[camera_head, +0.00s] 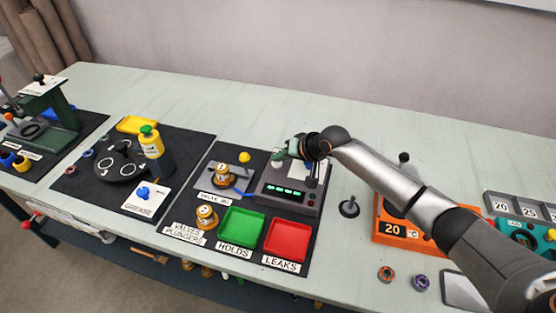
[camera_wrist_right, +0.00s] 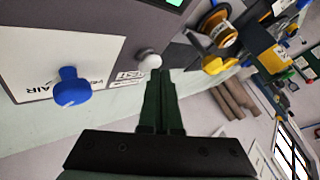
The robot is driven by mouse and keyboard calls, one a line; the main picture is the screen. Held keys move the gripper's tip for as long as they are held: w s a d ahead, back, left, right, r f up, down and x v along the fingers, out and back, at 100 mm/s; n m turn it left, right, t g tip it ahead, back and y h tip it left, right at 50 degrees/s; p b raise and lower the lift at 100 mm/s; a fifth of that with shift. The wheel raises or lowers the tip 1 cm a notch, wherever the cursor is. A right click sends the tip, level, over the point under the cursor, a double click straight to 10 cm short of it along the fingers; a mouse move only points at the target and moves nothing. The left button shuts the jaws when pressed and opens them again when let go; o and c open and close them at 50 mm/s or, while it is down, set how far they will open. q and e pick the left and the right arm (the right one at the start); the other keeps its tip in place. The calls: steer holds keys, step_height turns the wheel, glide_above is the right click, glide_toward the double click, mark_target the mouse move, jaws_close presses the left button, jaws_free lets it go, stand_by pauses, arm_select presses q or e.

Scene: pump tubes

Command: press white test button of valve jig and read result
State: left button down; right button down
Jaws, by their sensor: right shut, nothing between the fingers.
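The valve jig is a dark grey box (camera_head: 290,197) with a lit green display (camera_head: 285,191), in the head view. The display's characters are too small to read. A brass valve (camera_head: 222,173) sits on the jig's plate to the left. In the right wrist view, the white test button (camera_wrist_right: 149,61) sticks out beside a TEST label (camera_wrist_right: 127,76). My right gripper (camera_wrist_right: 160,72) is shut and empty, its fingertips close beside the button; I cannot tell whether they touch. In the head view this gripper (camera_head: 281,153) is over the box's back edge and hides the button.
A blue air knob (camera_wrist_right: 72,87) stands near the button. Green (camera_head: 242,227) and red (camera_head: 287,240) trays lie in front of the jig. The back of the table is clear.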

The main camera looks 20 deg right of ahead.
mark_target(280, 165)
steer(key=shift+f, duration=0.35)
stand_by(0.3)
steer(key=shift+r, duration=0.1)
steer(key=shift+r+p, duration=0.5)
steer(key=shift+p, duration=0.35)
step_height(280, 165, up, 6)
steer(key=p, duration=0.6)
steer(key=shift+r, duration=0.1)
stand_by(0.4)
